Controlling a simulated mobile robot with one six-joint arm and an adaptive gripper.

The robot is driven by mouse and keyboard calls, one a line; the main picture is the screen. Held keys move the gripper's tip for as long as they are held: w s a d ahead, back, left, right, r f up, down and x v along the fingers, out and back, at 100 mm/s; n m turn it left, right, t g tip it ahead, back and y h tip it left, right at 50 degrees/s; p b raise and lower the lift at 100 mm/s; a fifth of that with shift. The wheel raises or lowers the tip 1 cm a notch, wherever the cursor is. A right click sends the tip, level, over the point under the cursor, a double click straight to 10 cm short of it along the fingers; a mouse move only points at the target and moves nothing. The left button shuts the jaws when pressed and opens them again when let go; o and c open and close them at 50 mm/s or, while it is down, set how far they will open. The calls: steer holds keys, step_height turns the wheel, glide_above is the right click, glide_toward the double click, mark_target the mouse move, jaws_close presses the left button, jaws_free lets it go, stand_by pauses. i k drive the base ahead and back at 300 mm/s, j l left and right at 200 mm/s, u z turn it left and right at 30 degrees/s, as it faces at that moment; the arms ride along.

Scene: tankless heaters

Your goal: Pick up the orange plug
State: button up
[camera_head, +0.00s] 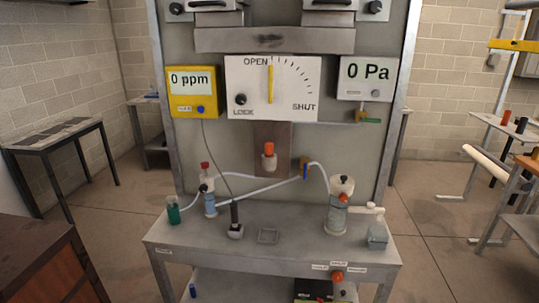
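An orange plug-like piece (269,149) stands upright on top of a white fitting (269,163), in front of a brown plate at the lower middle of the panel. Two other small orange parts show in the head view. One is an orange piece (344,197) on the side of the white and blue canister on the bench. The other is an orange-red piece (338,276) low at the bench's front edge. I cannot tell from this picture which one is the orange plug. My gripper is not in view.
A dark table (45,258) stands at front left.

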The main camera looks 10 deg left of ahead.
mark_target(268, 146)
steer(key=i+j, duration=1.1)
steer(key=j, duration=0.2)
steer(key=l+z, duration=0.05)
